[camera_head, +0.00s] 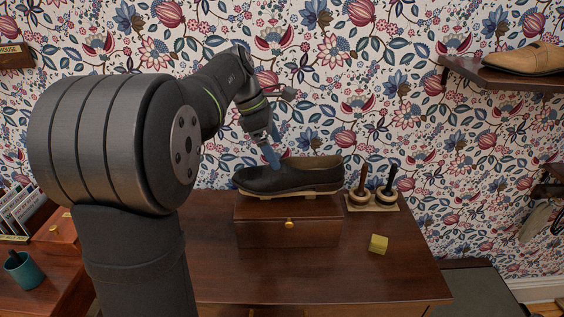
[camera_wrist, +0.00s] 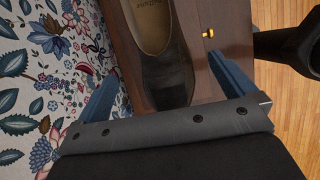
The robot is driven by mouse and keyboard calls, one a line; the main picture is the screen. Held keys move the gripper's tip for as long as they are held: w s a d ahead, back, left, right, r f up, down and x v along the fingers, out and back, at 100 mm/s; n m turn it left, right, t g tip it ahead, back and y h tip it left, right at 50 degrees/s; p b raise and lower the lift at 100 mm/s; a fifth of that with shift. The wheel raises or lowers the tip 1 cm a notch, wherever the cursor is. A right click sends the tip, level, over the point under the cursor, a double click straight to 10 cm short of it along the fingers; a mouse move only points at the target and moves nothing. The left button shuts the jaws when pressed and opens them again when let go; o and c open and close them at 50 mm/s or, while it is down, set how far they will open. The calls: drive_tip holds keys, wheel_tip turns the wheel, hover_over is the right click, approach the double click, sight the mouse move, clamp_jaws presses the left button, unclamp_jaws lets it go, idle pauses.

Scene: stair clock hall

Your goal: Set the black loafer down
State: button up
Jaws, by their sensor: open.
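The black loafer (camera_head: 290,176) has a tan sole and stands upright on top of a brown wooden box (camera_head: 288,222) with a brass knob. Its toe points left. My gripper (camera_head: 272,157) is just above the toe end of the shoe. In the wrist view the loafer (camera_wrist: 165,75) lies between the two blue fingers of my gripper (camera_wrist: 167,85), with a gap on each side. The gripper is open. The pale insole shows in the wrist view; part of the toe is hidden behind the gripper body.
A yellow block (camera_head: 378,244) lies on the brown table (camera_head: 400,280). A tan shoe (camera_head: 525,58) rests on a wall shelf (camera_head: 500,80). A teal cup (camera_head: 24,271) stands lower left.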

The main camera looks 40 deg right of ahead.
drive_tip(key=shift+v, duration=1.5)
drive_tip(key=shift+d+f, duration=0.1)
drive_tip(key=shift+f, duration=0.05)
drive_tip(key=x, duration=1.2)
drive_tip(key=shift+r, duration=1.7)
